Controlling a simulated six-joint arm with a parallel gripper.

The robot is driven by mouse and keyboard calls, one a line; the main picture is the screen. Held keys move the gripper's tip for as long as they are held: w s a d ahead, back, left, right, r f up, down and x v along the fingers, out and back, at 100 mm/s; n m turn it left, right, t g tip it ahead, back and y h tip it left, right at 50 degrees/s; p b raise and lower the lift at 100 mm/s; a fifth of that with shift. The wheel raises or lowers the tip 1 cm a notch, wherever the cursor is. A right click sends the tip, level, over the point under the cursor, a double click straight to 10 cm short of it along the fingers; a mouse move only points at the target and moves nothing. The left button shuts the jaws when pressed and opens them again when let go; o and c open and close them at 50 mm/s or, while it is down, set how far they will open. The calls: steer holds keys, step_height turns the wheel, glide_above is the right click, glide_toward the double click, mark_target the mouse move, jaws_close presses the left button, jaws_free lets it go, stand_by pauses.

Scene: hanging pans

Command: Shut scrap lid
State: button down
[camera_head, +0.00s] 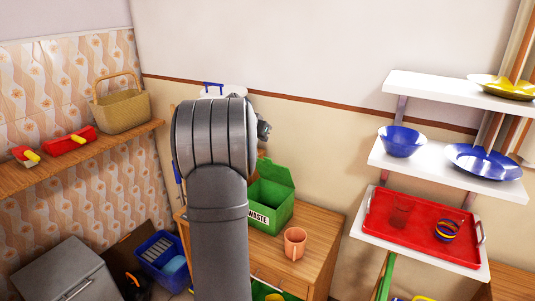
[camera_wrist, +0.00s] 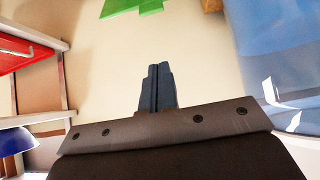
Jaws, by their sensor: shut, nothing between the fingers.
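The green scrap box (camera_head: 265,213) with a "WASTE" label stands on the wooden cabinet, partly behind my arm. Its green lid (camera_head: 276,173) is raised at the back, so the box is open.
An orange mug (camera_head: 295,243) stands right of the box on the cabinet top (camera_head: 318,238). Wall shelves at right hold a red tray (camera_head: 385,228), a blue bowl (camera_head: 402,141) and plates. A shelf at left carries a basket (camera_head: 122,110). A blue crate (camera_head: 163,258) is low at left.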

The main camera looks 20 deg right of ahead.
steer(key=x, duration=0.9)
steer(key=shift+d, duration=0.2)
steer(key=shift+w+f, duration=0.15)
steer(key=shift+f, duration=0.25)
steer(key=shift+s+a+f, duration=0.35)
steer(key=shift+s+a, duration=0.2)
steer(key=shift+a, duration=0.05)
steer(key=shift+s+a+f, duration=0.35)
steer(key=shift+s+a, duration=0.25)
